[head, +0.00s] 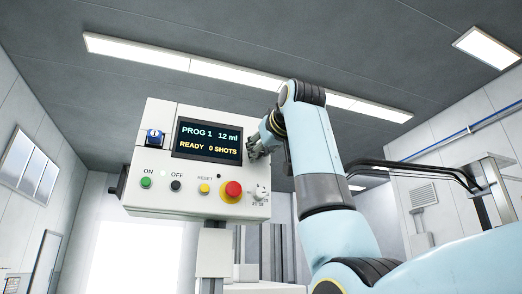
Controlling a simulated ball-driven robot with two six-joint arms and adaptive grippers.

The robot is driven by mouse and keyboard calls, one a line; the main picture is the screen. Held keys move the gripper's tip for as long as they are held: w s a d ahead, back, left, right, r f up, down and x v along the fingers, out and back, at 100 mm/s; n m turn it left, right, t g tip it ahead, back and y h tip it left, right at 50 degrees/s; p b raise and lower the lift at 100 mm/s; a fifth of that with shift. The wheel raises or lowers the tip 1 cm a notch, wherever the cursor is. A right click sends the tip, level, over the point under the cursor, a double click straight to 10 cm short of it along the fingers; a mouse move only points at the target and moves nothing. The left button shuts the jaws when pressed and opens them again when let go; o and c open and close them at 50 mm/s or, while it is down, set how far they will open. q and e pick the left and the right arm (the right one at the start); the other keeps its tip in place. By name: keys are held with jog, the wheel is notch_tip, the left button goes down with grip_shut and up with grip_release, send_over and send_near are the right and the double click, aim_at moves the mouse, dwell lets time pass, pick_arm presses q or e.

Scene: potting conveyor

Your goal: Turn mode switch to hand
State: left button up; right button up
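The white control box (158,208) stands on a post in the middle of the head view. A small pale knob (261,192) with tiny unreadable marks sits at its lower right, beside the red stop button (233,190). A switch on a blue plate (154,137) sits at its upper left. I cannot tell for sure which one is the mode switch, or its setting. My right gripper (252,149) is at the box's right edge, above the pale knob and right of the screen. It is small and seen side-on, so its opening and any contact are unclear. My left gripper is out of view.
The screen (208,141) reads PROG 1, 12 ml, READY, 0 SHOTS. A green ON button (146,183), a black OFF button (176,186) and a yellow RESET button (204,188) line the lower face. Black curved rails (410,166) run at the right. Space left of the box looks free.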

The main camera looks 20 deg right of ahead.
jog(key=c, duration=0.4)
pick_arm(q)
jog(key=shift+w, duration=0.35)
pick_arm(e)
grip_shut()
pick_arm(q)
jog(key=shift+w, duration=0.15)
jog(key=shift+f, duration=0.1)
pick_arm(e)
jog(key=shift+n, duration=0.4)
pick_arm(q)
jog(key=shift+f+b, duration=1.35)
jog(key=shift+b, duration=0.15)
pick_arm(e)
jog(key=shift+d+n, duration=0.1)
jog(key=shift+n, duration=3.9)
jog(key=shift+r, duration=0.1)
